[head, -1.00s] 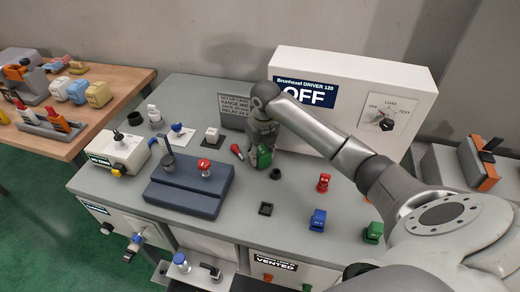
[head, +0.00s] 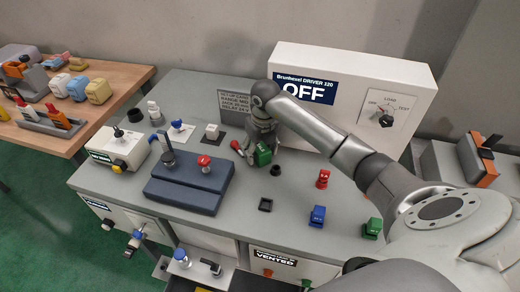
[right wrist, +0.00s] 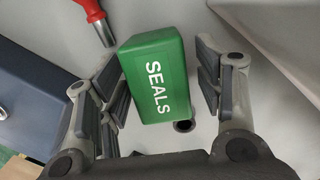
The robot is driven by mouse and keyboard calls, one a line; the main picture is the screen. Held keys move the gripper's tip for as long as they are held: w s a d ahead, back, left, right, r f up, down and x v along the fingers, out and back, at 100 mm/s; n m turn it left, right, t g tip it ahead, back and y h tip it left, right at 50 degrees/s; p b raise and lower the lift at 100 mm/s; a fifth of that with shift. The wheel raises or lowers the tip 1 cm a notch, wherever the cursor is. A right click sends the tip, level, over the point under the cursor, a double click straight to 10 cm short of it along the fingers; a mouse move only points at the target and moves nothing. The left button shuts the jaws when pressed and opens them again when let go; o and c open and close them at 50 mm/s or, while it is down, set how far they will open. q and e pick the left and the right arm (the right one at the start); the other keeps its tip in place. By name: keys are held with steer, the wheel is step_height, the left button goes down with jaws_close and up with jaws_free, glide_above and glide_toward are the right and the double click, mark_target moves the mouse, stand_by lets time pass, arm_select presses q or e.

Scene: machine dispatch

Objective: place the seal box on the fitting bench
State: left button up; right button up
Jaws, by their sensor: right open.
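The seal box is a green box lettered SEALS (right wrist: 155,80), seen close up in the right wrist view. In the head view it shows as a small green block (head: 262,155) on the grey bench, in front of the white driver cabinet. My right gripper (right wrist: 160,68) is open, with a finger on either side of the box and a visible gap on each side. In the head view the right gripper (head: 260,142) is over the box and partly hides it. No label marks the fitting bench; a wooden table (head: 125,82) stands at the left. My left gripper is out of view.
A red-handled tool (head: 236,147) lies just left of the box. A small black ring (head: 275,170) lies to its right. The white cabinet (head: 350,65) reading OFF stands close behind. A dark blue fixture (head: 185,195) is to the left. Yellow and blue blocks crowd the wooden table.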

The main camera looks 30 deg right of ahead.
mark_target(262, 150)
steer(key=shift+r+b, duration=0.35)
steer(key=shift+r, duration=0.15)
steer(key=r+b, duration=0.1)
steer(key=r, duration=0.5)
steer(key=s+r+b, duration=0.1)
steer(key=r, duration=0.2)
steer(key=shift+r+b, duration=0.3)
steer(key=shift+r, duration=0.05)
steer(key=shift+s+r, duration=0.2)
steer(key=shift+r, duration=0.5)
steer(key=shift+a, duration=0.1)
